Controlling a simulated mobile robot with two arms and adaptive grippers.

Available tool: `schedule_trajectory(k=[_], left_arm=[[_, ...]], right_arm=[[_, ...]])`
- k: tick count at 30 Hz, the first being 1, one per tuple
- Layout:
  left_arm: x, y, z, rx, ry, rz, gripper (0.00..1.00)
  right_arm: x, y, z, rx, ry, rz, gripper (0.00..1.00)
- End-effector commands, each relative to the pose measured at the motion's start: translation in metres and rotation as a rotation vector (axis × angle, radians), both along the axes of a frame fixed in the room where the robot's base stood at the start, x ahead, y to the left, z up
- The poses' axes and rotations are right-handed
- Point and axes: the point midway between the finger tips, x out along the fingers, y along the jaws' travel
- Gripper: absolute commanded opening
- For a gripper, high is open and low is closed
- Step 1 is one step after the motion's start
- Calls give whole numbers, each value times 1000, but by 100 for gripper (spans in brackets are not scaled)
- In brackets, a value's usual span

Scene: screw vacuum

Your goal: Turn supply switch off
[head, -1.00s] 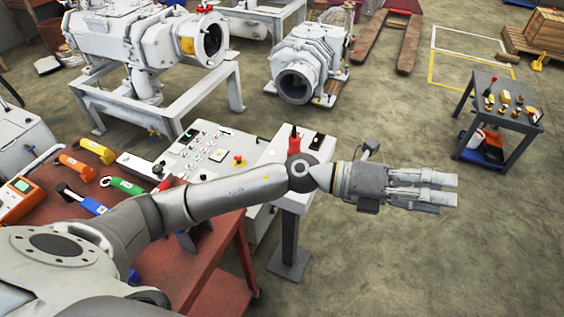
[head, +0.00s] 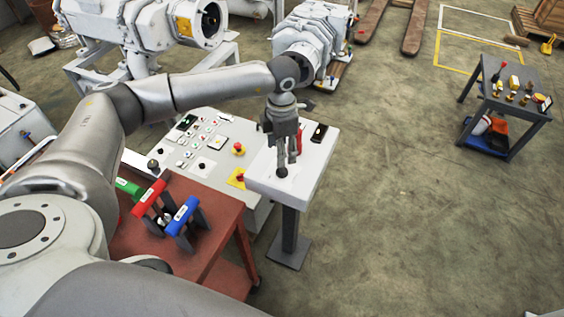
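A light control panel (head: 212,170) with buttons stands at the centre. It has a red knob on a yellow base (head: 238,149), another yellow-based control (head: 238,178) near its right edge, and a black knob (head: 153,164) at its left end. I cannot tell which control is the supply switch. A white pedestal top (head: 312,175) adjoins the panel. My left gripper (head: 284,168) points down over the pedestal top, its fingers low near the surface. It partly covers a red object (head: 299,140) there. I cannot tell whether the fingers are open or touching anything. My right gripper is not in view.
A red cart (head: 190,245) with red, blue and green handled tools stands at the left, beside the panel. Large pump units (head: 312,42) stand at the back. A small grey tool table (head: 512,100) is at the right. The floor between is clear.

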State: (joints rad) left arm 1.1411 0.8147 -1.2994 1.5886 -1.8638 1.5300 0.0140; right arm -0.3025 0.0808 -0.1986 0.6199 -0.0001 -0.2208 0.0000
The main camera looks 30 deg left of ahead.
Motion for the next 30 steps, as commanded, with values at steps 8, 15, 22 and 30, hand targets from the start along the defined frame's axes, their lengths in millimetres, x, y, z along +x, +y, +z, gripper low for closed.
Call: schedule_trajectory(k=[8, 15, 22, 30], left_arm=[[-1, -1, -50, -2, 3, -1, 54], [0, -1, -71, -2, 1, -1, 54], [0, -1, -73, -3, 0, -2, 54], [0, -1, -72, -3, 0, -2, 25]], right_arm=[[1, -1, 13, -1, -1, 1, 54], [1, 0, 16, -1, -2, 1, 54], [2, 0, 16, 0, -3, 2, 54], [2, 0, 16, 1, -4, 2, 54]])
